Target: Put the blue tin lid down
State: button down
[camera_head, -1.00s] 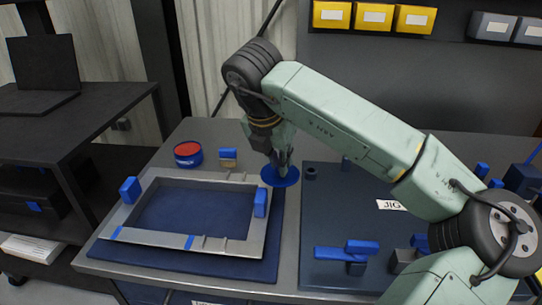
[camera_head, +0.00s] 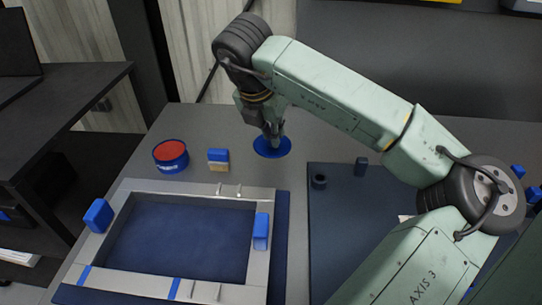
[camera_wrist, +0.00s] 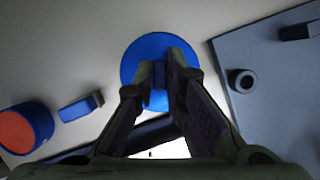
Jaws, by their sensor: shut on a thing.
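The blue tin lid (camera_head: 272,148) is a round blue disc at the back of the grey table. My gripper (camera_head: 274,138) is above it, fingers pointing down, shut on the lid at its middle. In the wrist view the lid (camera_wrist: 137,62) lies beyond the fingertips, and my gripper (camera_wrist: 161,78) closes on a blue raised part of it. The lid looks level and close to the table top; I cannot tell whether it touches.
A blue tin with a red top (camera_head: 171,156) and a small blue-and-tan block (camera_head: 218,160) stand left of the lid. A metal frame (camera_head: 190,188) with blue clamps lies in front. A dark mat (camera_head: 335,215) with a small black ring (camera_head: 319,181) is at right. Bare table surrounds the lid.

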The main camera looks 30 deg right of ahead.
notch_tip(320, 180, down, 7)
jog(key=shift+f+p, duration=0.2)
jog(key=shift+p, duration=0.6)
jog(key=shift+f, duration=0.1)
jog(key=c, duration=1.7)
grip_release()
jog(key=shift+o, duration=0.2)
jog(key=shift+r, duration=0.2)
jog(key=b+v, duration=0.2)
jog(key=v, duration=1)
jog(key=shift+s+a+f, duration=0.1)
jog(key=shift+s+f, duration=0.05)
jog(key=shift+s, duration=0.05)
